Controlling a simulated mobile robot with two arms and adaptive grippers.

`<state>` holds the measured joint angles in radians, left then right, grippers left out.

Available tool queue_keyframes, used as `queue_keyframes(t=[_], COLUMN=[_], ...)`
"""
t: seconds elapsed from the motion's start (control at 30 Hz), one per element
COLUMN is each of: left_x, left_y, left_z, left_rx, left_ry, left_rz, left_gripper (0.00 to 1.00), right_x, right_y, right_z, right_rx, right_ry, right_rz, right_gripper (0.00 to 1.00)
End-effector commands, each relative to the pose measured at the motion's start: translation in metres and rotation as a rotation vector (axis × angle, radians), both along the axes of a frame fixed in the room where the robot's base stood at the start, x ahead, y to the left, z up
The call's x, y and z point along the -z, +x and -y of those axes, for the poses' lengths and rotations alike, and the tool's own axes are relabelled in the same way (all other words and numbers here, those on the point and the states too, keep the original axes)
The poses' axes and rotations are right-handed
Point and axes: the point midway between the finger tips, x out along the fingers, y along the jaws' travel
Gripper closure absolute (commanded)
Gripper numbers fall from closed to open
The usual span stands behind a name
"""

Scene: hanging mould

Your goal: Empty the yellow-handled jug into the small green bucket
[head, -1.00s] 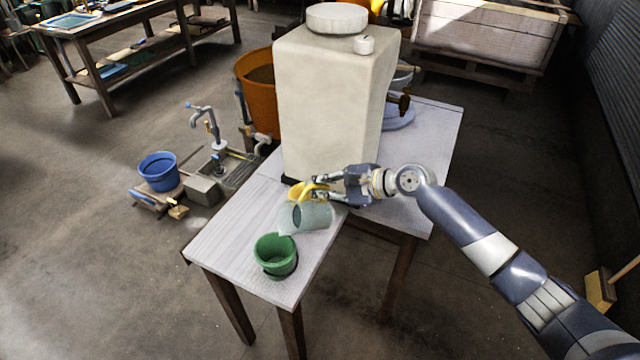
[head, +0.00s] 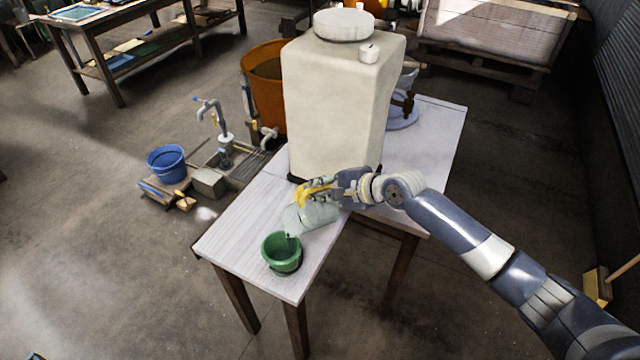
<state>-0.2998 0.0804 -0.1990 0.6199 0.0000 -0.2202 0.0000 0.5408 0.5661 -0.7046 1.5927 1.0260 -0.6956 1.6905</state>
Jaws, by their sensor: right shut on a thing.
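The jug (head: 312,216) is pale and translucent with a yellow handle (head: 308,191). My right gripper (head: 318,190) is shut on the handle and holds the jug over the white table. The jug is tilted steeply, its mouth toward the lower left, at the upper rim of the small green bucket. The green bucket (head: 281,255) stands upright near the table's front end. Its inside is dark, and I cannot tell how much is in it. My left gripper is not in view.
A large cream tank (head: 335,105) stands on the white table (head: 236,232), close behind my right gripper. An orange tub (head: 262,70) is behind it. A blue bucket (head: 167,165) and a tap (head: 212,115) with a drain are on the floor at left.

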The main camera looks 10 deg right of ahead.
Motion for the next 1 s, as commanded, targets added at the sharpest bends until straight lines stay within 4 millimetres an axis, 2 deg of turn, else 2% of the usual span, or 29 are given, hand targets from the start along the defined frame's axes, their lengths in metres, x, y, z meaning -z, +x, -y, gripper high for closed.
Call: queue_keyframes(t=[0.2, 0.5, 1.0], left_x=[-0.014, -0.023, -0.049], left_y=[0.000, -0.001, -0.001], left_z=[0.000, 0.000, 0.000], left_rx=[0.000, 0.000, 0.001], left_ry=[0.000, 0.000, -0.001], left_rz=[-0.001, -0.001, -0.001], left_gripper=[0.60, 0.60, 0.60], right_x=[-0.009, -0.017, -0.021], right_y=[-0.004, -0.010, -0.016], right_z=[-0.007, -0.016, -0.026], right_rx=[-0.002, -0.001, -0.001], right_ry=[-0.060, -0.170, -0.255], right_rz=[0.040, 0.109, 0.159], right_gripper=[1.00, 1.00, 1.00])
